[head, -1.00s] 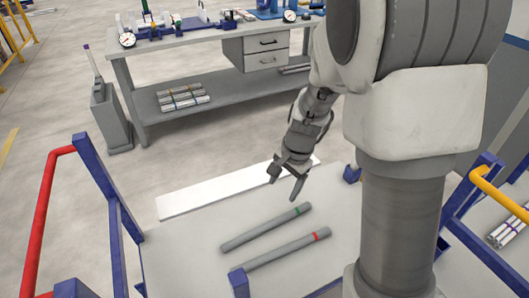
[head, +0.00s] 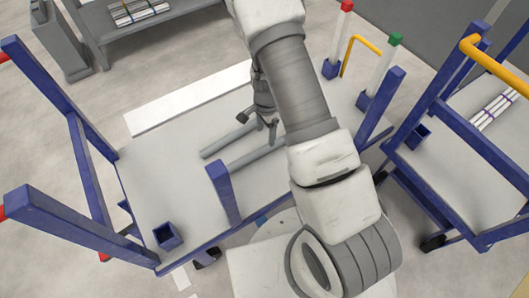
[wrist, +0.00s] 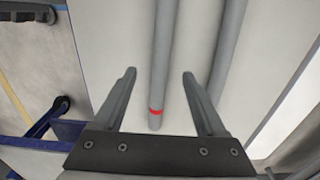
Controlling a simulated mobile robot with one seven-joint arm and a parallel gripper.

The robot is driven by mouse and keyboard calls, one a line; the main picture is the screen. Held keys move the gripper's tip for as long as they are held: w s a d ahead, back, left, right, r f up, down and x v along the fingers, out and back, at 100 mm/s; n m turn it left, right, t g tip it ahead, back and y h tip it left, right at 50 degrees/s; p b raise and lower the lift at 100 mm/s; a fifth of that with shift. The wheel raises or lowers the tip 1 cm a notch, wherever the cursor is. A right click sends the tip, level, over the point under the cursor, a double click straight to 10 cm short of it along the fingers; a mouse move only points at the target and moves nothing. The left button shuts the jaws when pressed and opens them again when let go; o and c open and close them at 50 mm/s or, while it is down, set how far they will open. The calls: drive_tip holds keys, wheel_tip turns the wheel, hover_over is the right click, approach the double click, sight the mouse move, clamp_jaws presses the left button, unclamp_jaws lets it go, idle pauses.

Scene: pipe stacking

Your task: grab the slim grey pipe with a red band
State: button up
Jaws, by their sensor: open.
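The slim grey pipe with a red band (wrist: 159,55) lies lengthwise between the two fingers of my gripper (wrist: 159,74) in the wrist view, its red-banded end toward the palm. My gripper is open, with a gap on either side of the pipe. Whether the fingers are level with the pipe or above it, I cannot tell. In the head view the same pipe (head: 252,157) lies on the white cart top (head: 160,195), its banded end hidden behind my arm. My gripper (head: 261,120) is over that end.
A second grey pipe (head: 226,141) lies beside it, also in the wrist view (wrist: 229,45). A blue post (head: 224,190) stands near the cart's front edge. Two upright white posts, red-capped (head: 338,42) and green-capped (head: 382,77), stand at the right. Another cart (head: 455,170) is further right.

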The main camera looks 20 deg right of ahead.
sight(264, 148)
drive_tip(key=f+b, duration=0.1)
drive_tip(key=f, duration=0.3)
drive_tip(key=f+b, duration=0.2)
drive_tip(key=f, duration=0.3)
drive_tip(key=shift+w+a+f, duration=0.1)
drive_tip(key=shift+a+f, duration=0.05)
drive_tip(key=shift+a, duration=0.05)
clamp_jaws()
